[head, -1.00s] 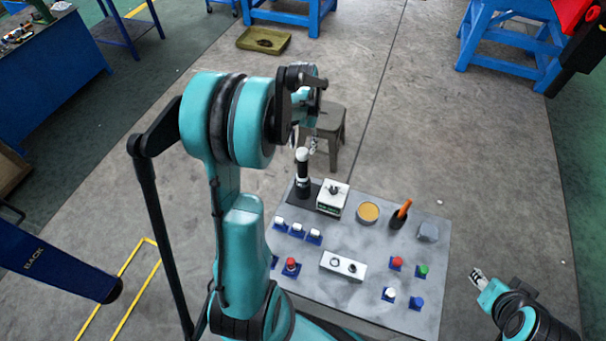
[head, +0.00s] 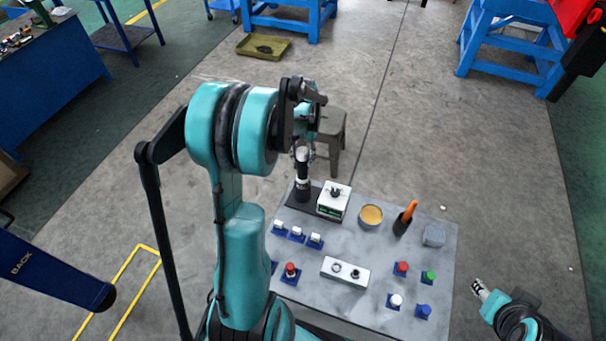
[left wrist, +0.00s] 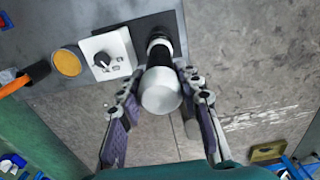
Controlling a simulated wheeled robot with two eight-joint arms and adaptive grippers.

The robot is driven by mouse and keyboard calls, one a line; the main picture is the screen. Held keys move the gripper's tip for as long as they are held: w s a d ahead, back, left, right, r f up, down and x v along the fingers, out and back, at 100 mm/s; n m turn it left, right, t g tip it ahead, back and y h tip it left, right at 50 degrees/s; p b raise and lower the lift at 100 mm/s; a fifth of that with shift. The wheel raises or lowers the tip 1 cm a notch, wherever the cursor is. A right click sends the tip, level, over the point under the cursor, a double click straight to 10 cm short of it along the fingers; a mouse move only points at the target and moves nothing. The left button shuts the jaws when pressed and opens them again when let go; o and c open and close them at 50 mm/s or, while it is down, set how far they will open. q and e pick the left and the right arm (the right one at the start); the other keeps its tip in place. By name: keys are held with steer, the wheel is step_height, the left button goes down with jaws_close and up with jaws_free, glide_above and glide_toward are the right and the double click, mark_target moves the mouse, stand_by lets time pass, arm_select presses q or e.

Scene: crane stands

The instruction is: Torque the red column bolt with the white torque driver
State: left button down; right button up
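The white torque driver (head: 302,183), a black upright cylinder with a white top, stands on a dark pad at the table's far left corner. In the left wrist view the driver (left wrist: 161,92) is seen from above, its white cap between my left gripper's (left wrist: 160,106) two spread fingers. My left gripper (head: 306,146) is open at the cap; contact cannot be told. Two red-topped bolts on blue bases show: one at the left (head: 290,270) and one at the right (head: 402,268); which is the column bolt is unclear. My right gripper (head: 479,289) is right of the table; its fingers are unclear.
The grey table (head: 350,235) also holds a white box with a knob (head: 333,201), a round yellow-topped dish (head: 371,215), an orange-handled tool (head: 408,216), a grey block (head: 434,235), a white two-hole block (head: 345,271) and other bolts. A stool (head: 330,128) stands behind.

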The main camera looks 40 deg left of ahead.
arm_select(q)
steer(key=shift+r, duration=0.15)
steer(key=shift+r+p, duration=3.85)
steer(key=shift+r, duration=1.7)
